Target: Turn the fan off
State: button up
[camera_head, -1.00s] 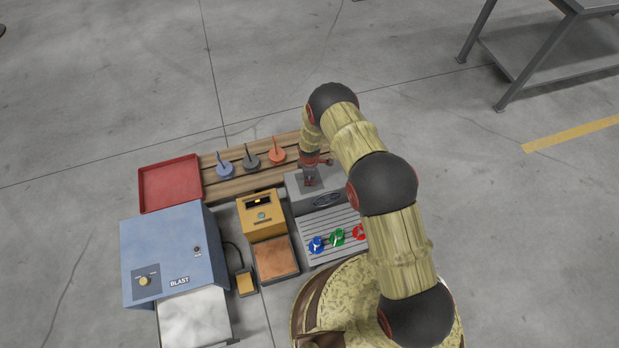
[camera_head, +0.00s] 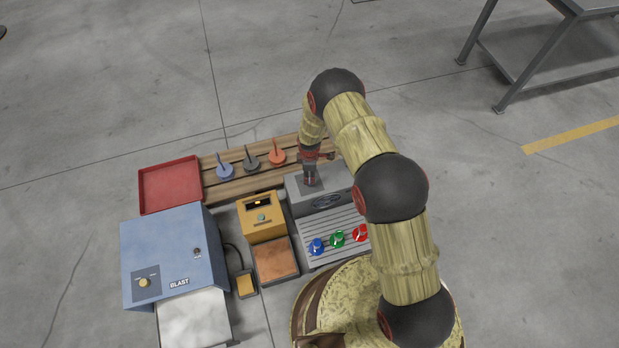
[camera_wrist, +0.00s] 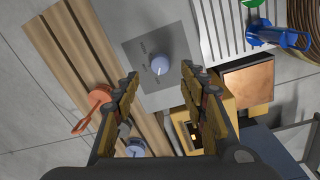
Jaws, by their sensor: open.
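A grey box (camera_head: 325,200) with an oval badge on its front stands right of the yellow box. In the wrist view its grey panel (camera_wrist: 152,35) carries a round pale blue-grey knob (camera_wrist: 162,62) with a white mark near its lower edge. Small lettering beside the knob is too small to read. My gripper (camera_wrist: 160,76) is open and empty, with one fingertip on each side of the knob in that view. I cannot tell how far above the knob the tips are. In the head view my gripper (camera_head: 310,177) is over the grey box and hides the knob.
A blue box (camera_head: 175,252) marked BLAST has a yellow knob. A yellow box (camera_head: 262,215) and a copper-coloured plate (camera_head: 274,259) are near. Blue, orange and dark handled pieces stand on wooden slats (camera_head: 232,185). A grooved grey board (camera_head: 310,226) holds coloured pieces.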

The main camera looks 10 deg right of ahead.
notch_tip(320, 180, up, 6)
jog(key=shift+s, duration=0.2)
dwell(0.5)
